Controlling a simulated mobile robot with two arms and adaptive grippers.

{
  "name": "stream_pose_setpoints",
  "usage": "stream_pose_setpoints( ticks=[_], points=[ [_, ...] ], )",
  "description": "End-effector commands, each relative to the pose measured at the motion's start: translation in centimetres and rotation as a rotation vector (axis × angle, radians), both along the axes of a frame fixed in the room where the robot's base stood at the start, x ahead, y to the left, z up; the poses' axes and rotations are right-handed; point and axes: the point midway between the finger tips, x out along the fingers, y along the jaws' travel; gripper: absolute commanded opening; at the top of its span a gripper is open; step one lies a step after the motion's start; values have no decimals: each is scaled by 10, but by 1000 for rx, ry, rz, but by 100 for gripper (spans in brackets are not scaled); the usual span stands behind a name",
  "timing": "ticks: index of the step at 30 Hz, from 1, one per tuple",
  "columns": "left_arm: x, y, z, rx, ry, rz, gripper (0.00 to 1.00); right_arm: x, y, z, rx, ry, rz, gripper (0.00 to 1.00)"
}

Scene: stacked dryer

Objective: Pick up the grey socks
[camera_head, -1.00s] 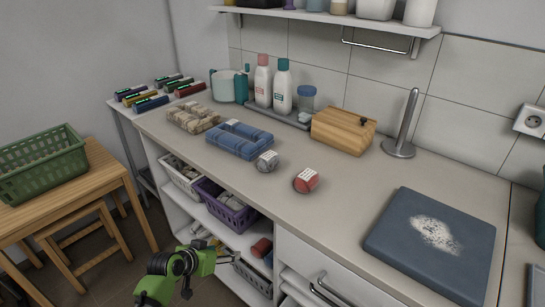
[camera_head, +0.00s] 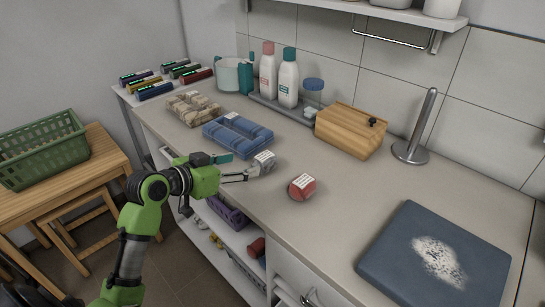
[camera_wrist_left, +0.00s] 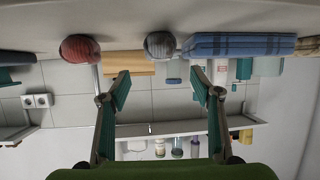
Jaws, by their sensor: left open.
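The grey socks (camera_head: 264,161) are a rolled ball with a white label on the counter, between the folded blue towel and a red rolled ball. My left gripper (camera_head: 240,168) is just left of the grey socks at the counter's front edge, its fingers pointing towards them. In the left wrist view, which appears upside down, the grey socks (camera_wrist_left: 160,45) lie ahead, roughly centred beyond the spread fingertips (camera_wrist_left: 160,82). The gripper is open, with nothing between its fingers. My right gripper is not in view.
The red ball (camera_head: 302,186) sits to the right and the folded blue towel (camera_head: 238,136) behind left. A wooden box (camera_head: 349,132), bottles (camera_head: 288,78) and a metal holder (camera_head: 411,150) stand along the wall.

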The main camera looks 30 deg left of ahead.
Motion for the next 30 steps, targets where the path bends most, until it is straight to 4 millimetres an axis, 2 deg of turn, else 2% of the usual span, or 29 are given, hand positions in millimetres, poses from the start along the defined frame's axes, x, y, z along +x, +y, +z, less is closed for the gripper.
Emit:
stream_pose_setpoints(
  ticks=[3, 6, 9, 12, 17, 22, 27, 30],
  points=[
    [20, -6, -7, -6, 1, -2, 58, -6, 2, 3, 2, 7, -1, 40],
    [39, -10, -16, -7, 1, 0, 58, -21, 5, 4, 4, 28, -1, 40],
    [55, -14, -23, -5, 1, 0, 58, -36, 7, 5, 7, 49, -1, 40],
    [65, -16, -28, -3, 2, 0, 58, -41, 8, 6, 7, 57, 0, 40],
    [73, -18, -33, -1, 2, -2, 58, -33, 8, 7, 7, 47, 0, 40],
    [91, -25, -44, -6, 3, -1, 58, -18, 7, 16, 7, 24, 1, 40],
    [109, -29, -54, -4, 2, 0, 58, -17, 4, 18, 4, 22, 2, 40],
    [114, -29, -57, -1, 2, -1, 58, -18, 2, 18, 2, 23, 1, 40]
  ],
)
